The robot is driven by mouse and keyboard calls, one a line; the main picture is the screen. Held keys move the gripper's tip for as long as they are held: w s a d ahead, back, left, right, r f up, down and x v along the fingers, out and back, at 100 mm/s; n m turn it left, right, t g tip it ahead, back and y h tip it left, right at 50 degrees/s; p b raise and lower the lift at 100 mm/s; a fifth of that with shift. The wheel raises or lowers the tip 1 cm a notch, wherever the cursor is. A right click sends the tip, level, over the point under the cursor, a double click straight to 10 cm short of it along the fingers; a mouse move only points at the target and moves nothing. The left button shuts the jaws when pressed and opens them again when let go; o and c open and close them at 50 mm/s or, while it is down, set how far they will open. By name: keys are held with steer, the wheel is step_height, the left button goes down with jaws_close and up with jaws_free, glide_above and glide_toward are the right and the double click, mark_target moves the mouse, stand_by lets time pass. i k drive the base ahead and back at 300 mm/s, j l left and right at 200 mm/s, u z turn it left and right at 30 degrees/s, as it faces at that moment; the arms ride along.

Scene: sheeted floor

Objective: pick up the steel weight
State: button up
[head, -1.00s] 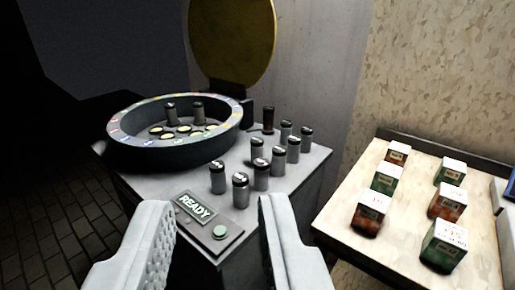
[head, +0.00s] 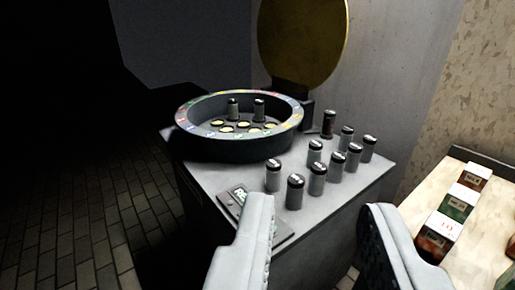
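Several grey cylinders with dark tops stand upright on a grey cabinet (head: 225,178). Nearest are a front cylinder (head: 295,192) and one left of it (head: 272,175); a darker cylinder (head: 328,124) stands at the back. Two more, a left one (head: 233,108) and a right one (head: 259,109), stand inside a round tub (head: 215,150). I cannot tell which of these is the steel weight. My gripper (head: 320,207) is open, its pale fingers wide apart and nothing between them. It is in front of the cylinders, and its left finger hides part of the cabinet's front panel.
A raised yellow disc lid (head: 303,42) stands behind the tub. At right, a pale table (head: 487,240) holds small boxes, among them a red-brown one (head: 436,240) close to my right finger. Open brick floor (head: 75,220) lies at left.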

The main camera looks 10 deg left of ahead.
mark_target(314, 149)
steer(key=i+l, duration=0.2)
steer(key=i, duration=0.25)
steer(key=i+l, duration=0.15)
steer(key=i, duration=0.3)
